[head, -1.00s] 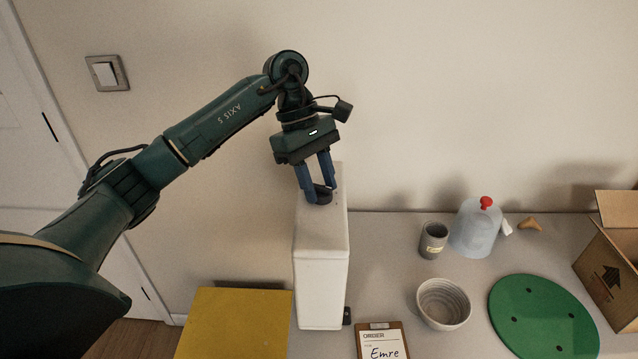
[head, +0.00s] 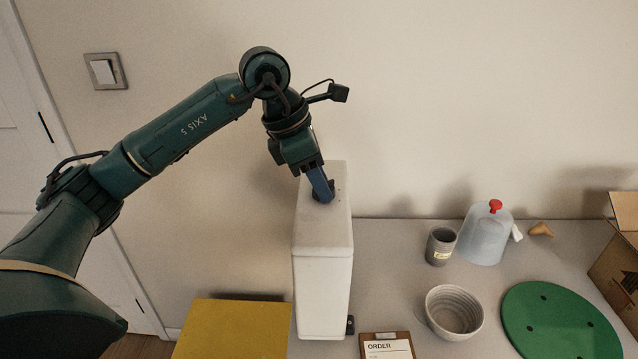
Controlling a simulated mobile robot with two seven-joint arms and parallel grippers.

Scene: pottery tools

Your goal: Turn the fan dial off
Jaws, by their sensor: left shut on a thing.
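The fan's white housing (head: 322,270) is a tall, narrow box at the left end of the table. The dark dial (head: 329,188) sits on its top face, mostly hidden by my fingers. My left gripper (head: 322,193) points down at the top of the housing, with its blue fingers shut on the dial. The gripper is turned so that one finger largely covers the other. Any marks around the dial are too small to read. My right gripper is not in view.
A yellow surface (head: 233,328) lies left of the housing. To the right are a clipboard (head: 387,345), a grey cup (head: 440,246), a bowl (head: 454,312), a clear dome-shaped container (head: 486,235), a green disc (head: 560,322) and a cardboard box (head: 618,262). A wall rises behind.

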